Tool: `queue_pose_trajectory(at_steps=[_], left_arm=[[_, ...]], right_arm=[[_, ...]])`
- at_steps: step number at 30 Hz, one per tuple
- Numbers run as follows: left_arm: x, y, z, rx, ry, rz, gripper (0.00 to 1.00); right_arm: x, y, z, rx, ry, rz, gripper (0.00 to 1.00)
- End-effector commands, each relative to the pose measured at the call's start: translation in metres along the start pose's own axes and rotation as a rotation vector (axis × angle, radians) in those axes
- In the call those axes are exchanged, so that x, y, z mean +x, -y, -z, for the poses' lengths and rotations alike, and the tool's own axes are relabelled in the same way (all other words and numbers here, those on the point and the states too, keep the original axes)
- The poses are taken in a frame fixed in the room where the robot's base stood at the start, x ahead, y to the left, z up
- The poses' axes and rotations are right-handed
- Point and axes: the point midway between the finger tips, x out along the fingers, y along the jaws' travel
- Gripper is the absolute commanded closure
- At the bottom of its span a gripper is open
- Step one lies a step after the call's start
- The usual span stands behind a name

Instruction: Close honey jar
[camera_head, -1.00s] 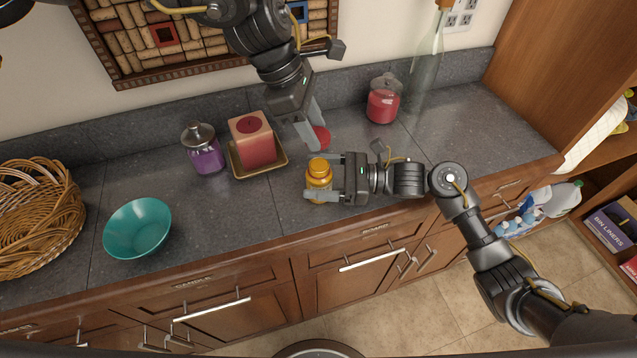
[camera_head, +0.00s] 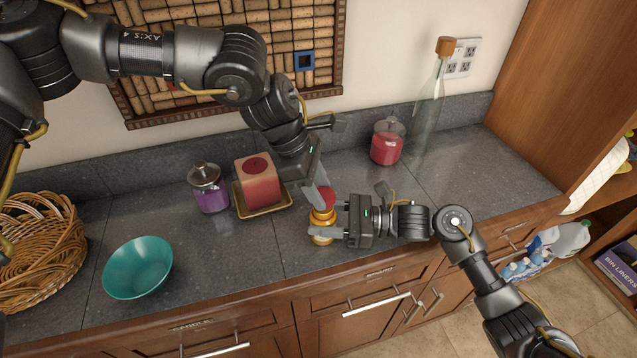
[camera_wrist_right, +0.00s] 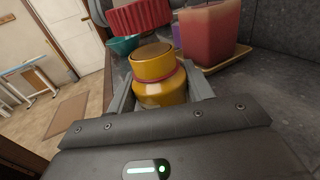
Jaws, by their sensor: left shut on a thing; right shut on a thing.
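The honey jar (camera_head: 321,219) is yellow-orange and stands upright near the counter's front edge. My right gripper (camera_head: 322,228) is shut on its sides from the right. In the right wrist view the jar (camera_wrist_right: 158,72) sits between my fingers, with an open-looking top. My left gripper (camera_head: 322,193) is shut on the red lid (camera_head: 328,197), above the jar. In the right wrist view the ribbed red lid (camera_wrist_right: 140,17) is just above the jar's mouth, slightly left of it, with a gap showing. My left fingertips are partly hidden around the lid.
A pink square candle (camera_head: 259,180) on a gold tray (camera_head: 277,205) stands left of the grippers, with a purple jar (camera_head: 211,192) and teal bowl (camera_head: 139,267) further left. A red jar (camera_head: 386,146) and glass bottle (camera_head: 430,100) stand behind right. The counter's right side is clear.

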Motion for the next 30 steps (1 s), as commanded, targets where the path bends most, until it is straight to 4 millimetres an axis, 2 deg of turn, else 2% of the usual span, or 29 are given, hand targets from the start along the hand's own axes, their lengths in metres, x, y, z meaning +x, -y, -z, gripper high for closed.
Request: queue_pose_trajectory(at_steps=[17, 30], left_arm=[[0.003, 0.000, 0.001, 0.000, 0.001, 0.000, 0.79], [0.018, 0.000, 0.008, 0.001, 0.001, -0.001, 0.79]], right_arm=[[0.000, 0.000, 0.001, 0.001, -0.001, 0.000, 0.89], [0.000, 0.000, 0.000, 0.001, -0.001, 0.000, 0.89]])
